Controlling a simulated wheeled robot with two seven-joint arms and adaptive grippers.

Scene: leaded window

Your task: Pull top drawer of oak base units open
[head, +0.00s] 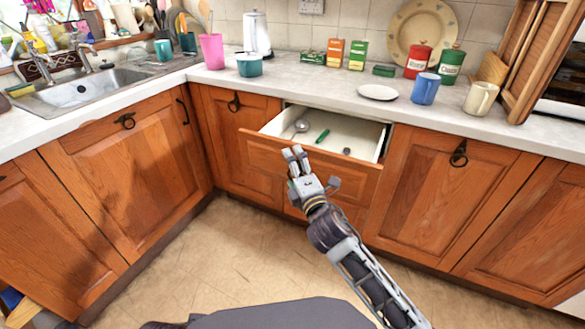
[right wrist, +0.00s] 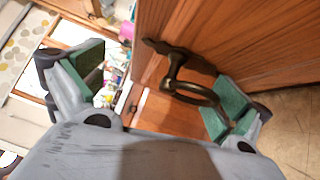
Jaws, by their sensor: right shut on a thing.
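The top drawer (head: 305,155) of the oak base units is pulled out below the worktop, with its white inside showing. My right gripper (head: 312,172) is at the drawer's wooden front and covers its handle in the head view. In the right wrist view the bronze ring handle (right wrist: 200,92) lies between the green finger pads, against the right-hand one. A spoon (head: 301,126) and a green object (head: 322,136) lie in the drawer. My left gripper is not in view.
Closed oak doors with ring handles stand at both sides. The worktop (head: 310,95) above holds a white plate (head: 378,92), a blue mug (head: 425,89), a cream mug (head: 481,98) and tins. A sink (head: 80,92) is at left. The floor (head: 210,260) in front is clear.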

